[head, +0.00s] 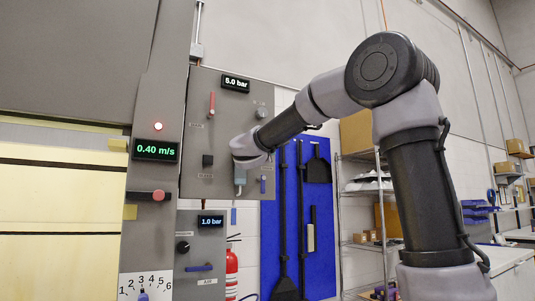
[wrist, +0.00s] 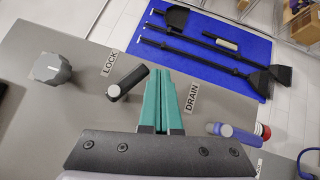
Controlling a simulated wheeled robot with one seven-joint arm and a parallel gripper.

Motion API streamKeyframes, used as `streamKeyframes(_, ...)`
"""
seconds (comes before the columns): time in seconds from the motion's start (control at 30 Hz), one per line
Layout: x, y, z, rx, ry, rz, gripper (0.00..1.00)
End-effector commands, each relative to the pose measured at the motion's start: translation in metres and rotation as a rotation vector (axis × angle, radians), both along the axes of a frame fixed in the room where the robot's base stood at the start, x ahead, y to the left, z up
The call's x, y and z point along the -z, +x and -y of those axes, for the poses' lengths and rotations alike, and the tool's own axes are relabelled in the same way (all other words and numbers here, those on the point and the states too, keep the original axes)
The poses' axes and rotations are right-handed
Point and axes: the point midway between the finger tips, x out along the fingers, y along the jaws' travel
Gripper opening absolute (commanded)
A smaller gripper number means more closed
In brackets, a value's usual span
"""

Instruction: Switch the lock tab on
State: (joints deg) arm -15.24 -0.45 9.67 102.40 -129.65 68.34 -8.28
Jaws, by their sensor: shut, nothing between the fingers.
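The lock tab (wrist: 129,81) is a short black lever on a grey round pivot, next to the LOCK label (wrist: 110,62) in the wrist view. It lies slanted on the panel, with its free end towards my fingers. My gripper (wrist: 161,78) has its teal fingers pressed together, with nothing between them. They are just right of the tab's free end, between it and the DRAIN label (wrist: 192,97); I cannot tell if they touch the tab. In the head view my gripper (head: 240,189) is at the panel's lower right, and the tab cannot be made out there.
The grey panel (head: 228,130) carries a red lever (head: 211,104) and a 5.0 bar display (head: 236,83). A grey knob (wrist: 50,68) is left of the tab. A blue handle (wrist: 237,133) is right of my fingers. A blue tool board (head: 297,220) hangs beyond the panel.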

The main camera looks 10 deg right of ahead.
Motion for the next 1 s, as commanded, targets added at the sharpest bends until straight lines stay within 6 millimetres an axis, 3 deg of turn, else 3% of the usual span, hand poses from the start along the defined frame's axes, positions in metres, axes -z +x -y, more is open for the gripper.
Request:
streamKeyframes(0.23, -0.0048, 0.0018, 0.0077, 0.001, 0.001, 0.001, 0.0)
streamKeyframes(1.0, -0.0052, 0.002, 0.0073, -0.001, 0.0, 0.001, 0.0)
